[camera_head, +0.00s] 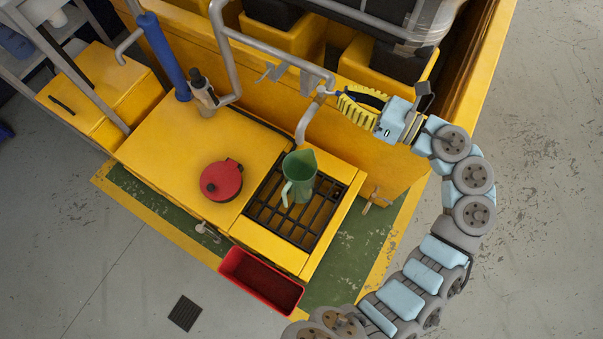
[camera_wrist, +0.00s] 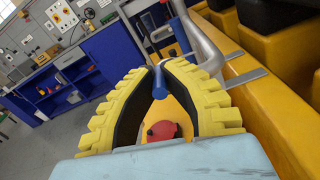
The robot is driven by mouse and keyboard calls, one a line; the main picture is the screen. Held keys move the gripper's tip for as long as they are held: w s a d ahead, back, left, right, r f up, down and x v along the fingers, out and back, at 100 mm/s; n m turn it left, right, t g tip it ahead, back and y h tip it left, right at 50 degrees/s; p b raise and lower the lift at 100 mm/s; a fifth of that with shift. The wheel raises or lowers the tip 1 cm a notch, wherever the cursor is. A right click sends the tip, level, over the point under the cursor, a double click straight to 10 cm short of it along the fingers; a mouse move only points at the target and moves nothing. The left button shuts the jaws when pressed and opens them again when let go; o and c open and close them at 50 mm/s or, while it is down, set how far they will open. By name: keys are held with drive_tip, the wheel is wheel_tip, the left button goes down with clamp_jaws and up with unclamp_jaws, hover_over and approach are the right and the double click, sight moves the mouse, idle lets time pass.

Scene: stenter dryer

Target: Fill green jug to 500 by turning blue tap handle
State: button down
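The green jug (camera_head: 301,170) stands upright on the black grate (camera_head: 316,217) under the curved grey spout (camera_head: 306,122) in the head view. Its scale and contents cannot be read, and I see no clear stream. My gripper (camera_head: 341,95), with ribbed yellow fingers, is at the tap above and right of the jug. In the wrist view my gripper's fingertips (camera_wrist: 161,67) come close together with the blue tap handle (camera_wrist: 159,83) between them, touching both sides. In the head view the fingers mostly hide the handle.
A red round lidded pot (camera_head: 222,180) sits on the yellow top left of the grate. A red bin (camera_head: 262,280) is at the front. A thick blue pipe (camera_head: 163,55) and grey pipes (camera_head: 270,50) rise behind. Open floor lies to the right.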

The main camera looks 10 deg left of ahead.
idle(0.4)
drive_tip(key=shift+s+a+m+t+h+p, duration=0.15)
drive_tip(key=shift+s+m+t+h+p, duration=0.25)
drive_tip(key=shift+m+t, duration=0.45)
drive_tip(key=shift+s+a+m+t+h+p, duration=0.25)
drive_tip(key=shift+m+t+h+p, duration=0.3)
drive_tip(key=shift+t, duration=0.45)
drive_tip(key=shift+s+a+m+t+h+p, duration=0.1)
drive_tip(key=shift+s+m+t+h+p, duration=0.3)
drive_tip(key=shift+m+t, duration=0.45)
drive_tip(key=shift+w, duration=0.1)
drive_tip(key=shift+s+a+m+t+h+p, duration=0.3)
drive_tip(key=shift+m+t+h+p, duration=0.3)
drive_tip(key=shift+t+h+p, duration=0.25)
drive_tip(key=shift+s+a+m+t+h+p, duration=0.25)
drive_tip(key=shift+m+t+h+p, duration=0.5)
drive_tip(key=shift+p, duration=0.2)
drive_tip(key=shift+s+a+m+t+h+p, duration=0.25)
drive_tip(key=shift+m+t+h+p, duration=0.25)
drive_tip(key=shift+t+h+p, duration=0.3)
drive_tip(key=shift+w, duration=0.1)
drive_tip(key=shift+r+p, duration=0.1)
drive_tip(key=shift+p, duration=0.2)
